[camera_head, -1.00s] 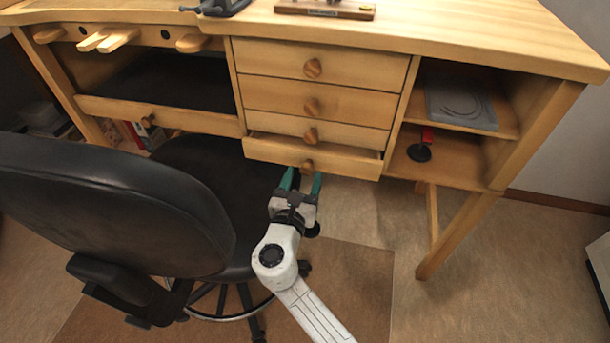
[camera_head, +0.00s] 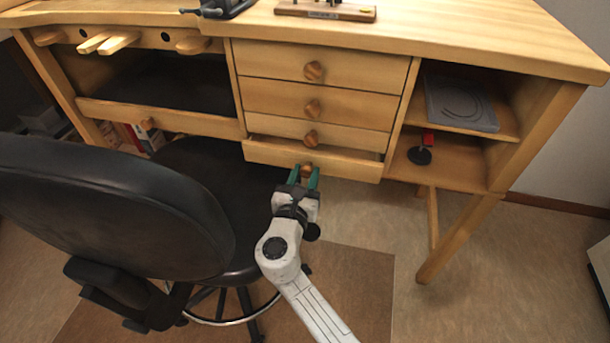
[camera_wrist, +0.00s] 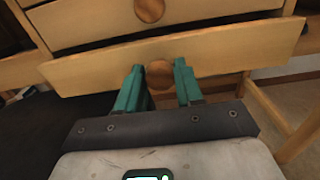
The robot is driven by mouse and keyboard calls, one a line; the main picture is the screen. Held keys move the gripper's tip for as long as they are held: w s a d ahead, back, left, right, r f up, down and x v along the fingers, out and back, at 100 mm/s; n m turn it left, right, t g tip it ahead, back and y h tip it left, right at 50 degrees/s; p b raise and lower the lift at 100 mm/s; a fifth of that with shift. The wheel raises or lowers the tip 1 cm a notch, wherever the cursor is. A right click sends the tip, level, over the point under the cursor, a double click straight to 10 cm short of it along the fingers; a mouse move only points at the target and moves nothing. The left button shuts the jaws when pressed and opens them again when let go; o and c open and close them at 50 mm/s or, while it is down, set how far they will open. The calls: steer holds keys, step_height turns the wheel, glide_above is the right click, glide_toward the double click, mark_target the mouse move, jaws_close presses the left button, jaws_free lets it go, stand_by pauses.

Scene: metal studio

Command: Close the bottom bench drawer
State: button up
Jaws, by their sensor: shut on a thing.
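The bottom bench drawer (camera_head: 345,165) is pulled out a little from the wooden bench, and its open top shows behind its front. Its round wooden knob (camera_head: 308,169) is in the middle of the front. In the wrist view the drawer front (camera_wrist: 225,58) spans the picture, with the knob (camera_wrist: 159,74) between my fingers. My gripper (camera_head: 305,176) has green fingers, one on each side of the knob, and is shut on it. In the wrist view my gripper (camera_wrist: 160,82) points straight at the drawer front.
The drawers above (camera_head: 320,100) are closed. A black office chair (camera_head: 110,205) stands close on the left of my arm. A shelf (camera_head: 455,165) with a red and black object (camera_head: 420,151) is at the right.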

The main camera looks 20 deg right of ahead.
mark_target(310, 162)
jaws_close()
steer(key=b+x, duration=0.1)
steer(key=x, duration=0.2)
steer(key=shift+w+d+f, duration=0.1)
steer(key=shift+w+d, duration=0.1)
steer(key=shift+w, duration=0.05)
steer(key=shift+w+d, duration=0.2)
steer(key=shift+w, duration=0.1)
steer(key=o, duration=0.9)
jaws_free()
steer(key=shift+w+d, duration=0.1)
steer(key=shift+c, duration=0.2)
